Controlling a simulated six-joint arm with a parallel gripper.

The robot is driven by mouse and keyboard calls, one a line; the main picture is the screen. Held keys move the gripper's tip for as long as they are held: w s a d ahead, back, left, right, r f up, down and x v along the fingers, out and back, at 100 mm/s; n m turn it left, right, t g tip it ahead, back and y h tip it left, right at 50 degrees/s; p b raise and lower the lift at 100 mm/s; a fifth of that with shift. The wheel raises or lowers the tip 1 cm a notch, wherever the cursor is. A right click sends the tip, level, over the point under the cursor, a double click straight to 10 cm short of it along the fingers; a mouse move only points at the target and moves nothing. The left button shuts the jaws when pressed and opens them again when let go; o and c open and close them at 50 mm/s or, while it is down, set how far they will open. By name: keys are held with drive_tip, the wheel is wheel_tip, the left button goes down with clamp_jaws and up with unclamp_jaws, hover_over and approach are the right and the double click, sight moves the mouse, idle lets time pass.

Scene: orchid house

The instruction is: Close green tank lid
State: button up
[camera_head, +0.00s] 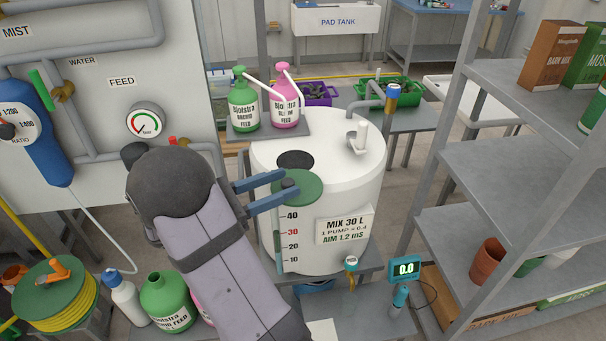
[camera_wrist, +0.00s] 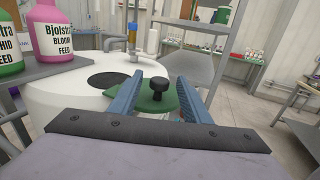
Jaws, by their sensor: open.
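The white mixing tank (camera_head: 345,185) stands in the middle, with a dark round opening (camera_head: 295,159) uncovered in its top; the opening also shows in the wrist view (camera_wrist: 110,79). The green lid (camera_head: 308,190) is a flat disc beside the opening, over the tank's near edge. Its black knob (camera_wrist: 155,88) stands up from it. My gripper (camera_head: 284,182) is open, its blue fingers reaching in from the left in the head view. In the wrist view (camera_wrist: 159,78) the knob appears between the fingers, with gaps at both sides. Part of the lid is hidden by the fingers.
Green (camera_head: 243,105) and pink (camera_head: 285,108) pump bottles stand on a shelf behind the tank. A standing pipe (camera_head: 391,105) rises behind it at right. A meter (camera_head: 404,269) stands at the front right. Grey shelving (camera_head: 530,150) is at far right.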

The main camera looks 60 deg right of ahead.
sight(303, 187)
drive_tip(key=shift+p+x, duration=0.75)
drive_tip(key=shift+x, duration=2.4)
clamp_jaws()
